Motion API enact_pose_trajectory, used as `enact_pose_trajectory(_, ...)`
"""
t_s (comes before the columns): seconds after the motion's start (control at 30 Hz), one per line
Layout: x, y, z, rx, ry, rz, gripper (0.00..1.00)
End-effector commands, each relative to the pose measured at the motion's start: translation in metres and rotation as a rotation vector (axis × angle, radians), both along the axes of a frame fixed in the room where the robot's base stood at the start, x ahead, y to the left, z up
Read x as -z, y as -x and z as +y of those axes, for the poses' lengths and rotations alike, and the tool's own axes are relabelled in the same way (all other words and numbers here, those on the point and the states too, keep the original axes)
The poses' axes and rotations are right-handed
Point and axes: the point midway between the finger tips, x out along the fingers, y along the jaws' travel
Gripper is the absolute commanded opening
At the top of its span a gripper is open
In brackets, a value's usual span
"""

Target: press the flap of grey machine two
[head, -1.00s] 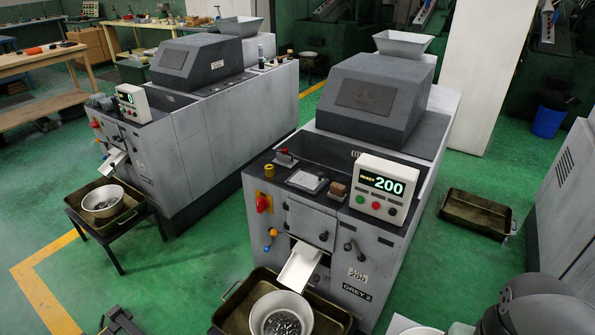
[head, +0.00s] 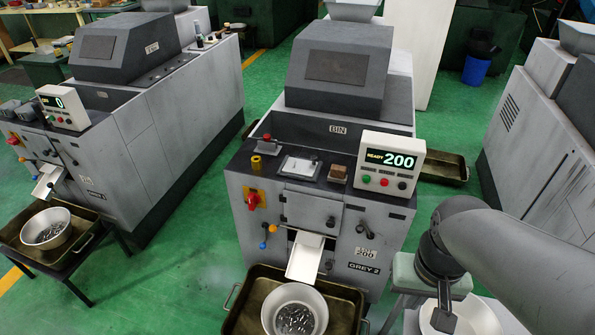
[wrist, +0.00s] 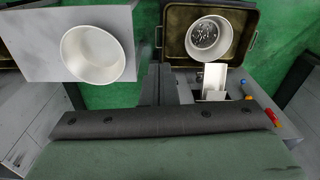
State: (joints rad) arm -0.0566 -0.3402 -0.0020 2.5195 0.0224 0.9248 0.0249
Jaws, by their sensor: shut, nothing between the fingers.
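Grey machine two (head: 345,235) stands in the middle of the head view, labelled GREY 2, with its display (head: 390,160) reading READY 200. A white sloping plate (head: 306,257) sticks out of the opening low on its front, below a grey door panel (head: 311,212). I cannot tell which of these is the flap. The white plate also shows in the wrist view (wrist: 215,78). My gripper (head: 444,318) points down at the lower right, apart from the machine. In the wrist view its dark fingers (wrist: 156,85) are together and empty.
A metal bowl of small parts (head: 294,312) sits in a brown tray (head: 345,303) under the plate. An empty white bowl (wrist: 92,55) stands on a grey stand beside my gripper. Another grey machine (head: 165,130) is at left. Green floor lies between the machines.

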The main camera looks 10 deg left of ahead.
Motion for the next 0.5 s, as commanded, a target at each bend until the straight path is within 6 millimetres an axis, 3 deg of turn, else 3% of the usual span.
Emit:
enact_pose_trajectory(0.17, 0.029, -0.091, 0.046, 0.077, -0.057, -0.045, 0.0)
enact_pose_trajectory(0.3, 0.067, -0.185, 0.117, 0.184, -0.139, -0.084, 0.0)
enact_pose_trajectory(0.4, 0.1, -0.239, 0.175, 0.257, -0.202, -0.101, 0.0)
enact_pose_trajectory(0.5, 0.132, -0.277, 0.228, 0.319, -0.256, -0.108, 0.0)
